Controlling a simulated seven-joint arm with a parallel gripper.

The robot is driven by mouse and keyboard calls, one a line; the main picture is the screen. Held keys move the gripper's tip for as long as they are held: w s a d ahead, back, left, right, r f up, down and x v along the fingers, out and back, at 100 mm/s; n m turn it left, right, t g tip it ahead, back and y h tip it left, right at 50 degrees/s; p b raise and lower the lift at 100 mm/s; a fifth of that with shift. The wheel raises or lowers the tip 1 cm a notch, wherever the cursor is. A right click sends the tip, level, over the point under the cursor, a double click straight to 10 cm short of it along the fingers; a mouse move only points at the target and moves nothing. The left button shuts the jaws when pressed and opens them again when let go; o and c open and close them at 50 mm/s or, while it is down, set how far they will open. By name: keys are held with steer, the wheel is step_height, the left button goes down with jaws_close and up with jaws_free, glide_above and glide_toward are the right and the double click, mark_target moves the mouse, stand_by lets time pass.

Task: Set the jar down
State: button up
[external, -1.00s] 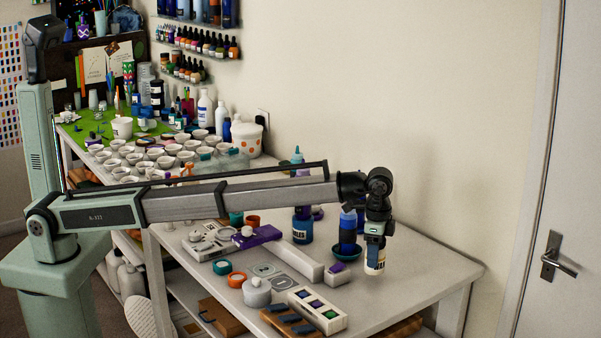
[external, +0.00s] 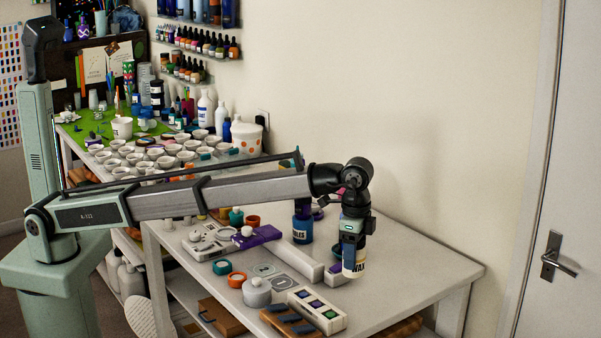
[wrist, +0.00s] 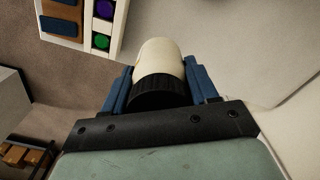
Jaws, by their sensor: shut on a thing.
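The jar's black lid faces the wrist. I cannot tell whether the jar's bottom touches the table.
A white box with coloured squares (external: 318,311) stands left of the jar and also shows in the wrist view (wrist: 88,22). A blue labelled bottle (external: 302,229) and a long white block (external: 291,262) are behind and left. The table's right side is clear.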

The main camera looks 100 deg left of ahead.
steer(key=shift+s+a+f+n, duration=0.1)
steer(key=shift+s+a+n, duration=0.15)
steer(key=shift+s+n, duration=0.15)
steer(key=shift+n, duration=0.9)
steer(key=shift+f, duration=5)
steer(key=shift+f, duration=0.1)
steer(key=o, duration=1.1)
steer(key=shift+o, duration=0.2)
step_height(320, 180, up, 12)
steer(key=shift+r, duration=0.1)
